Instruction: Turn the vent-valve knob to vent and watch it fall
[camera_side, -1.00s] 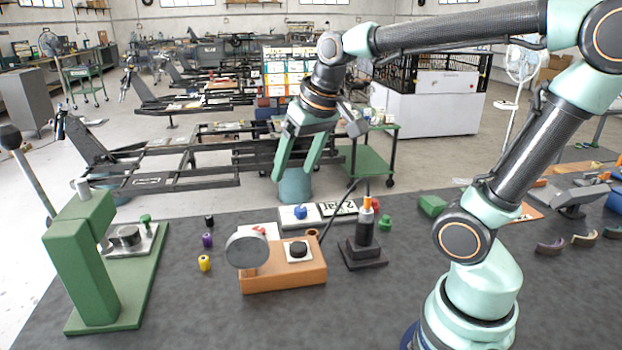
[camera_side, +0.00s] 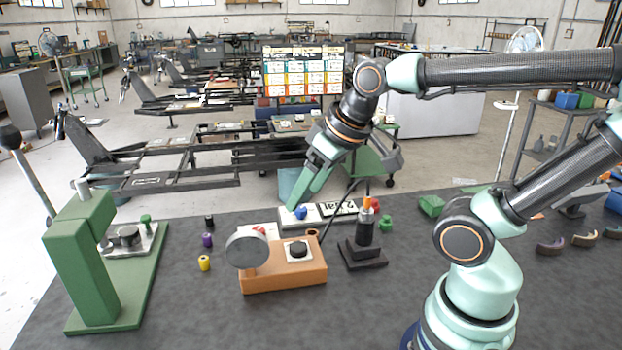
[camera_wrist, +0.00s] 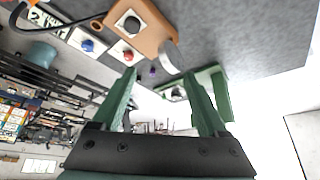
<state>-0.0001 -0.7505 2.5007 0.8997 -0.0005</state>
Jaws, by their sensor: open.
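Three knobs sit close together, and I cannot tell which is the vent-valve knob. A blue knob (camera_side: 301,213) is on a white plate with a "2 bar" label (camera_side: 338,208); it also shows in the wrist view (camera_wrist: 87,45). A red knob (camera_wrist: 128,56) is on a white plate, mostly hidden in the side view behind a grey round gauge (camera_side: 247,250). A black knob (camera_side: 298,248) tops an orange block (camera_side: 284,279). My gripper (camera_side: 303,199) is open and empty, its fingers tilted down, appearing just above the blue knob in the side view. I cannot tell whether they touch.
A dark stepped post (camera_side: 364,240) with an orange top and black cable stands right of the orange block. A green press (camera_side: 83,265) stands at the left. Small black, purple and yellow (camera_side: 204,263) pieces lie between. The front of the dark bench is clear.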

